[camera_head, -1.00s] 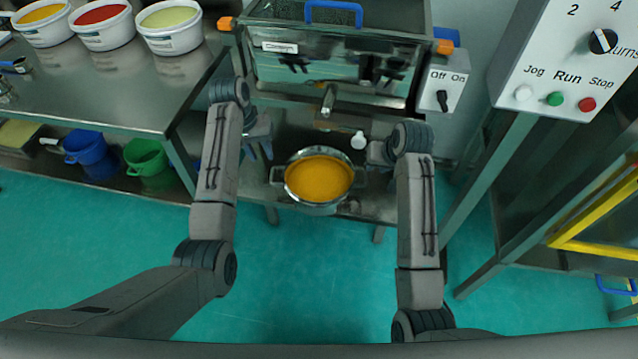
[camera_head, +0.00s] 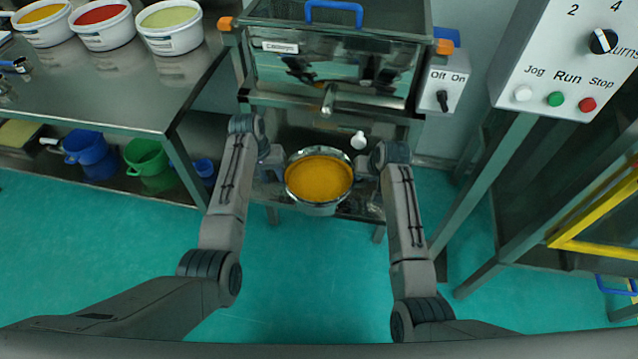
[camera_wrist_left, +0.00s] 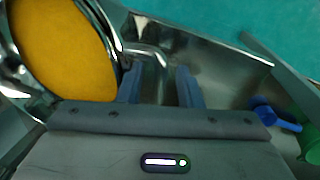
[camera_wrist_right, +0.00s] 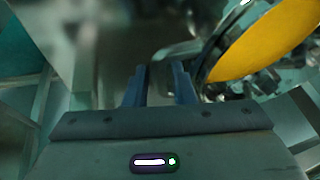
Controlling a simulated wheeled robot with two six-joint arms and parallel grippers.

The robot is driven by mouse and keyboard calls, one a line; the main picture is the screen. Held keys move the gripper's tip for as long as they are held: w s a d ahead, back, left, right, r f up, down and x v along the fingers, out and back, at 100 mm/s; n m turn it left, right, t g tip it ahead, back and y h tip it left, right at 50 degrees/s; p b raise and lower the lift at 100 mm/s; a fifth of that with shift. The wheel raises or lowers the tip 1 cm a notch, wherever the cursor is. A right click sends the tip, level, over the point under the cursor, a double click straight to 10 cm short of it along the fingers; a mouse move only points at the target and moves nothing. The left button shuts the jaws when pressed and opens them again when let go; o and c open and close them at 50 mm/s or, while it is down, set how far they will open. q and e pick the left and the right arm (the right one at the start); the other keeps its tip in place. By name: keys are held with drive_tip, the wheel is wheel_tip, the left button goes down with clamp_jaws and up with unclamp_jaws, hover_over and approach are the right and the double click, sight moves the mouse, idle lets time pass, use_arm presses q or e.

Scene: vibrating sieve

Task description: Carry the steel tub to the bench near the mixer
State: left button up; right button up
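The steel tub (camera_head: 318,207), filled with orange-yellow powder, stands upright on the shelf under the sieve's spout. My left gripper (camera_head: 273,165) is at its left side; in the left wrist view my left gripper (camera_wrist_left: 158,72) is open, with the tub's bent handle (camera_wrist_left: 150,52) just ahead of and between its fingertips. My right gripper (camera_head: 366,167) is at the tub's right side; in the right wrist view my right gripper (camera_wrist_right: 160,70) is open, with the other handle (camera_wrist_right: 178,52) just beyond its fingertips. Neither gripper visibly closes on a handle. The mixer cannot be clearly identified.
The sieve (camera_head: 335,70) stands above the tub, with its spout (camera_head: 328,100) overhead. A steel bench (camera_head: 120,100) at left bears several white tubs; blue and green jugs (camera_head: 146,157) sit below. A control panel (camera_head: 565,60) and yellow-framed machine (camera_head: 600,240) stand right. Green floor is clear in front.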

use_arm(q)
drive_tip(key=shift+f, duration=0.2)
use_arm(e)
drive_tip(key=shift+f, duration=0.2)
use_arm(q)
drive_tip(key=c, duration=0.6)
use_arm(e)
clamp_jaws()
use_arm(q)
clamp_jaws()
drive_tip(key=shift+r, duration=0.1)
use_arm(e)
drive_tip(key=shift+w, duration=0.1)
